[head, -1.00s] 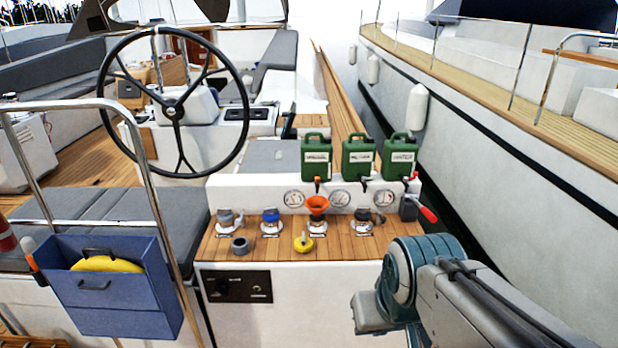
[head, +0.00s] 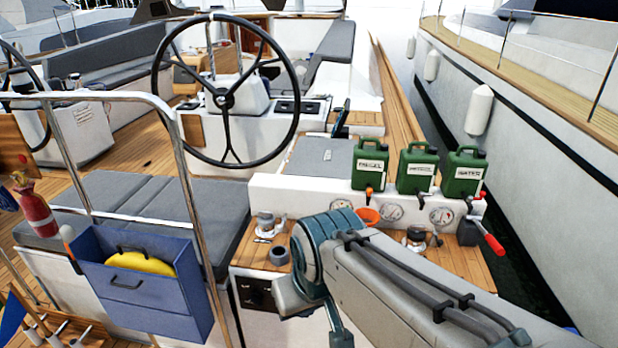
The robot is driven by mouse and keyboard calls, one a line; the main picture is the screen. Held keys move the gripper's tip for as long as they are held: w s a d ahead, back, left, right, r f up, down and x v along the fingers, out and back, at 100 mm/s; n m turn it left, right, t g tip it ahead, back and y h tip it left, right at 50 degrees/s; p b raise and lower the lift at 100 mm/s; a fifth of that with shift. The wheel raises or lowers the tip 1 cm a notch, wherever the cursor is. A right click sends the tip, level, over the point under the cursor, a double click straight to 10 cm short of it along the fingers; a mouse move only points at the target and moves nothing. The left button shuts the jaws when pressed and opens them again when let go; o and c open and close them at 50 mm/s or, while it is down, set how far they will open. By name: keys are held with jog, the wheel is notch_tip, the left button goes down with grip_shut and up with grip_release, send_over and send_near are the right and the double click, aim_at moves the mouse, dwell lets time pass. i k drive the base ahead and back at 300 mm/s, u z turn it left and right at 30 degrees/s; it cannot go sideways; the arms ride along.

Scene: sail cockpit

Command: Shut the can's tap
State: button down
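Three green cans stand in a row on the white ledge: the left can (head: 370,165), the middle can (head: 416,169) and the right can (head: 465,172), whose label reads WATER. The left can has a small orange tap (head: 369,191) low on its front. The right can has a small red part (head: 482,196) near its lower right. The middle can's tap is too small to read. Whether any tap is open or shut I cannot tell. An orange funnel (head: 367,215) sits below the left can, partly hidden by my arm. My gripper is not in view.
My arm crosses the wooden shelf (head: 466,262) and hides its middle. A grey ring (head: 279,256) and deck fittings sit there. A red-handled lever (head: 488,236) juts out at right. A blue box (head: 145,280) and steel rail stand at left; a steering wheel (head: 225,92) is behind.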

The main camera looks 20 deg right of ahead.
aim_at(370, 164)
jog(key=u, duration=0.05)
jog(key=i, duration=0.75)
jog(key=z, duration=0.6)
jog(key=i, duration=0.6)
jog(key=z, duration=0.5)
